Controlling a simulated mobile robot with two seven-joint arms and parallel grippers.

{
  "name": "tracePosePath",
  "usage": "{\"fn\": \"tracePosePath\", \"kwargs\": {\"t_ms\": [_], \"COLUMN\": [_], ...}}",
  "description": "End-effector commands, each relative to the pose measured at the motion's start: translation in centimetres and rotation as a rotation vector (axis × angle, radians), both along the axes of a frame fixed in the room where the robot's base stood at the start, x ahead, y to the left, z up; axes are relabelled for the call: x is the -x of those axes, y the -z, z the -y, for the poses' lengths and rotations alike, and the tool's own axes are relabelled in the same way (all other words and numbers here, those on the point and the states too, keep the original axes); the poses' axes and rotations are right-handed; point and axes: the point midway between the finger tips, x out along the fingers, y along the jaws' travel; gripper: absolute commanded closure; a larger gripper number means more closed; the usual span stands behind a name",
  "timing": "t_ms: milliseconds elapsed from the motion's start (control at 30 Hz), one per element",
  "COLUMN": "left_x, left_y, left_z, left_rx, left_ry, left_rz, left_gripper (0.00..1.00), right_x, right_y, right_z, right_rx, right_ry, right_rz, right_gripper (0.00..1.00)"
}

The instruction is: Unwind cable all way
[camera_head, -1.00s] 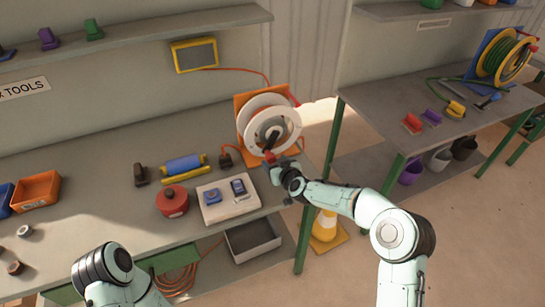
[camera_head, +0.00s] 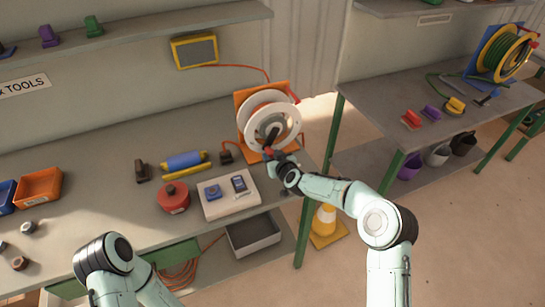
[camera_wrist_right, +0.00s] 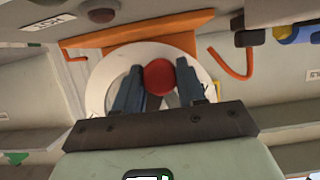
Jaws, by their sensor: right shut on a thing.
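The cable reel is a white drum (camera_head: 252,108) on an orange stand (camera_head: 285,90), at the right end of the left bench. My right gripper (camera_head: 271,146) is at the lower front of the drum. In the right wrist view the gripper (camera_wrist_right: 160,88) is shut on the reel's red round knob (camera_wrist_right: 159,77), with a dark finger on each side. The white drum (camera_wrist_right: 101,82) is behind it. The cable on the drum is mostly hidden. An orange cable with a dark plug (camera_head: 227,154) lies left of the reel. My left arm shows at the lower left, but its gripper is out of view.
A yellow box (camera_head: 195,52) hangs on the wall. A second reel (camera_head: 500,52) stands on the right bench.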

Motion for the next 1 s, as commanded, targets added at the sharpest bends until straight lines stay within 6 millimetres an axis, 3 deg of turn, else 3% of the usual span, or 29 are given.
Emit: {"fn": "tracePosePath", "kwargs": {"t_ms": [367,1000], "left_x": [0.3,1.5], "left_y": [0.3,1.8], "left_z": [0.0,0.0], "left_rx": [0.0,0.0], "left_ry": [0.0,0.0], "left_rz": [-0.003,-0.017], "left_gripper": [0.57,0.57], "right_x": [-0.3,-1.4], "right_y": [0.4,0.7], "right_z": [0.9,4.3], "right_rx": [0.153,0.644], "right_ry": [-0.003,-0.001], "right_rz": [0.052,0.212], "right_gripper": [1.0,1.0]}}
